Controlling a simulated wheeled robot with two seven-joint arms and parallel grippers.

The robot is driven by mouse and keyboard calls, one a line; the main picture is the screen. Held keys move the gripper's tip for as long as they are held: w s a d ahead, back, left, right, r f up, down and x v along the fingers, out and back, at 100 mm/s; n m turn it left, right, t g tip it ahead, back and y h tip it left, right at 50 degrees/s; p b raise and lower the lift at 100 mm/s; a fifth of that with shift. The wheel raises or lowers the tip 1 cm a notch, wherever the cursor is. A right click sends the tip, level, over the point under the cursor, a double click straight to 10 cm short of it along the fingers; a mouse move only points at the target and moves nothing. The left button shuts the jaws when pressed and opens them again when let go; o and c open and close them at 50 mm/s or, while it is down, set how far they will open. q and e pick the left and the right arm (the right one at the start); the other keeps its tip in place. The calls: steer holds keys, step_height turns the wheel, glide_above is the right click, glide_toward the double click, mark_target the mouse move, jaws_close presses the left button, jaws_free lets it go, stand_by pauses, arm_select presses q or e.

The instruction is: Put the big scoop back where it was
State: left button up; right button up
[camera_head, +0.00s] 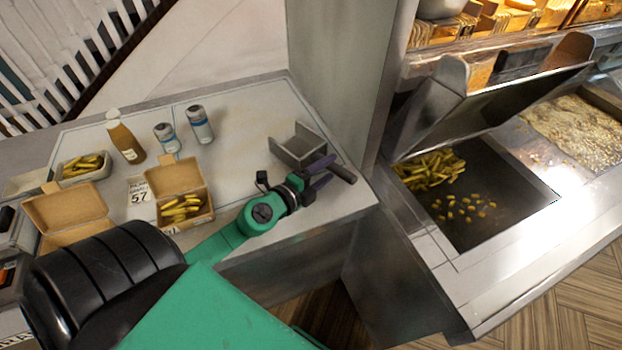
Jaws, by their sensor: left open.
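The big scoop (296,147) is a grey metal scoop lying on the right part of the steel counter (255,125). Its dark handle (343,174) points toward the counter's right edge. My left gripper (326,172), with purple fingers, is at the handle side of the scoop. Its jaws are open, with the fingers close to the handle; whether they touch it I cannot tell. The fingers hide part of the handle. My right gripper is not in view.
An open box of fries (181,205), a tray of fries (82,168), a sauce bottle (125,140) and two shakers (199,125) stand left on the counter. Right, across a gap, is a steel bin (490,225) with fries under a raised metal piece (470,105).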

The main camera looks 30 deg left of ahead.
arm_select(q)
steer(key=b+v, duration=0.3)
steer(key=v, duration=0.2)
steer(key=shift+s+f, duration=0.1)
steer(key=shift+s, duration=0.35)
steer(key=shift+s+a+r, duration=0.1)
steer(key=shift+s+r, duration=0.2)
steer(key=shift+s, duration=0.1)
